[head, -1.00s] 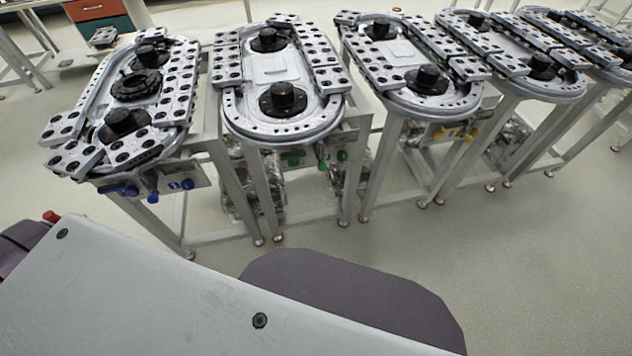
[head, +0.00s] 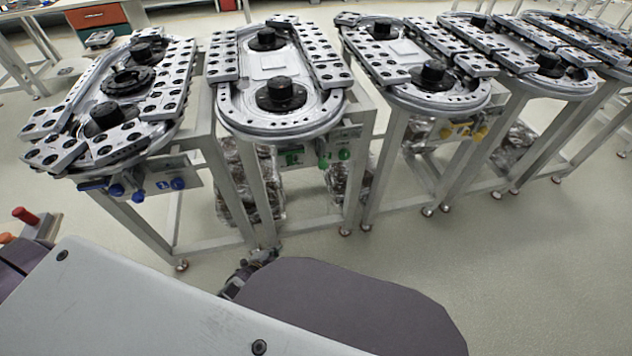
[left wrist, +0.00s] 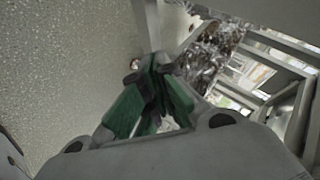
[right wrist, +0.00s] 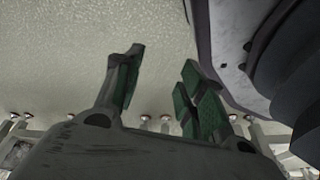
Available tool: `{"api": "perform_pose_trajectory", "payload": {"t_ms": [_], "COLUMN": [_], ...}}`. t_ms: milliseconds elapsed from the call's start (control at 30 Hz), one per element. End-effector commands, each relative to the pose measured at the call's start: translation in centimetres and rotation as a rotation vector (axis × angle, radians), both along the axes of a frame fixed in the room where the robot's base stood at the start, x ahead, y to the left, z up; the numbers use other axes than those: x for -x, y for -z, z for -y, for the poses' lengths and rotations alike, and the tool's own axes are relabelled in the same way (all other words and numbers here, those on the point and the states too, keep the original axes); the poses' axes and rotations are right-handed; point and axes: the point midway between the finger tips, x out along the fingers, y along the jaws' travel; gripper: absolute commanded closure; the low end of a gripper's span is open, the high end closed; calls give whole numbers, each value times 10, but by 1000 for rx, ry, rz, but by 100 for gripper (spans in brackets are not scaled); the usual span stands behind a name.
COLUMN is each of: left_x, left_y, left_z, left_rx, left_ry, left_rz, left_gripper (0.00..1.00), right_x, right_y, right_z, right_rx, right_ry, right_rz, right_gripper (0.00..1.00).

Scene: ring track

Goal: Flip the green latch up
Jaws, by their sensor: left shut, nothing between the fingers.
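The green parts sit under the front end of the second ring-track table from the left. There is a green plate (head: 291,157) and green knobs (head: 343,155); which of them is the latch, and its position, is too small to tell. My left gripper (head: 264,256) shows beyond my body's dark rounded cover, low in front of that table and well apart from the green parts. In the left wrist view its green-padded fingers (left wrist: 158,72) meet at the tips with nothing between them. My right gripper (right wrist: 165,75) shows only in its wrist view, fingers apart and empty.
The left table has a blue panel and blue knobs (head: 137,195); the third has yellow parts (head: 462,131). Table legs (head: 222,185) stand between, with wrapped bundles (head: 250,180) behind them. Floor (head: 480,270) is clear at the front right.

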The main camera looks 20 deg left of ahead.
Motion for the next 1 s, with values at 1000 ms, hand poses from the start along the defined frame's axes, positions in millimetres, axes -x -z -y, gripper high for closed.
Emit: {"api": "perform_pose_trajectory", "payload": {"t_ms": [1000], "left_x": [-119], "left_y": [-157], "left_z": [8], "left_rx": [-709], "left_ry": [474], "left_rz": [824], "left_gripper": [100], "right_x": [-51], "right_y": [-39], "right_z": [-49], "right_rx": [-127], "right_ry": [10], "right_rz": [123], "right_gripper": [60]}}
